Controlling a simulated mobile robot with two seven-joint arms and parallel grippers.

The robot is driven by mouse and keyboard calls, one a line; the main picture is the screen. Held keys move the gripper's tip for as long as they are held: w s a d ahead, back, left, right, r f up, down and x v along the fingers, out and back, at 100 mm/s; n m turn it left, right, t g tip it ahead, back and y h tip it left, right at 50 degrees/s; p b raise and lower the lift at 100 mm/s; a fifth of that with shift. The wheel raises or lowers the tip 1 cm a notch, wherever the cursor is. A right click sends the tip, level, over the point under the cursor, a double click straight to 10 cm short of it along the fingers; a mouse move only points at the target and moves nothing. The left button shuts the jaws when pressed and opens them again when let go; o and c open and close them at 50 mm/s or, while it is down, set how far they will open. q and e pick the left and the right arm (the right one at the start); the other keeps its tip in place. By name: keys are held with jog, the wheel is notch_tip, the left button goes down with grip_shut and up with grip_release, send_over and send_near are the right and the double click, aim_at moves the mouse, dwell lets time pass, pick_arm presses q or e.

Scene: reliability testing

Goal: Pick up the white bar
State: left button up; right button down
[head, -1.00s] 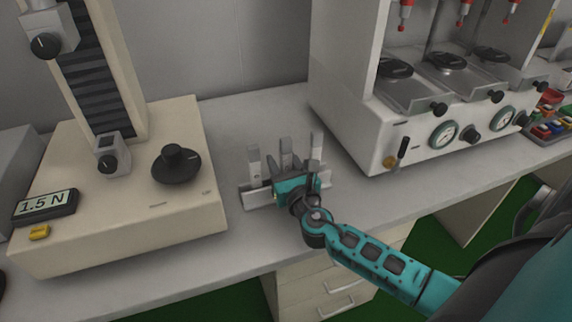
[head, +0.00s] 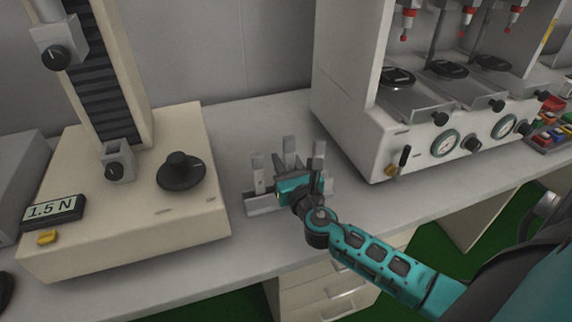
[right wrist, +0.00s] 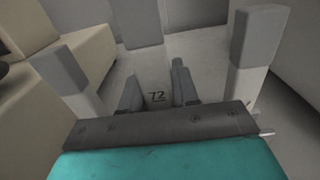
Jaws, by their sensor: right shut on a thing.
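A white bar with a grey top (head: 290,145) stands upright in the middle of a row of similar bars. In the right wrist view its grey top (right wrist: 140,22) is at the upper middle, and its pale body carries the number 72. My right gripper (head: 290,171) reaches in from the right. In the right wrist view its dark fingers (right wrist: 158,88) lie on both sides of this bar and are shut on it. The bar's lower end is hidden by the gripper. My left gripper is not in view.
A bar stands on each side, left (head: 258,174) and right (head: 318,152), close to the gripper. Their pale holder (head: 262,205) sits on the bench. A beige tester (head: 125,235) reading 1.5 N stands left; a multi-station machine (head: 365,150) stands right. Bare bench (head: 250,120) lies behind.

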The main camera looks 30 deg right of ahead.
notch_tip(320, 180, up, 17)
jog(key=p, duration=0.6)
jog(key=shift+r, duration=0.2)
jog(key=shift+a, duration=0.1)
